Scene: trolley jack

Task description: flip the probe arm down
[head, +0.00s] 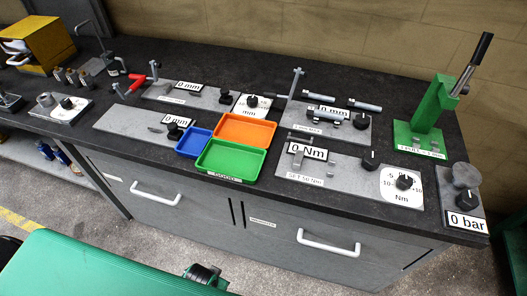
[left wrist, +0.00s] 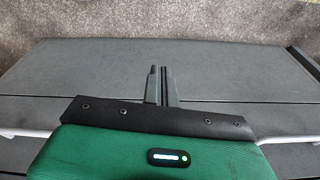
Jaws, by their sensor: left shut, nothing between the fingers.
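I cannot tell for certain which part is the probe arm. A thin upright metal post (head: 296,84) stands at the left edge of a grey plate with a "0 mm" display (head: 327,112); it may be the arm. Two more "0 mm" displays stand on the grey plates to the left, the back one (head: 188,86) and the front one (head: 178,122). My left gripper (left wrist: 161,82) shows in the left wrist view with its two dark fingers together and empty, in front of the grey cabinet front. It is apart from the bench-top things. My right gripper is not in view.
Blue (head: 193,143), orange (head: 244,130) and green (head: 231,160) trays sit mid-bench. A green lever press (head: 429,122) stands at the right and a yellow box (head: 50,45) at the far left. White drawer handles (head: 328,243) stick out below the dark bench edge.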

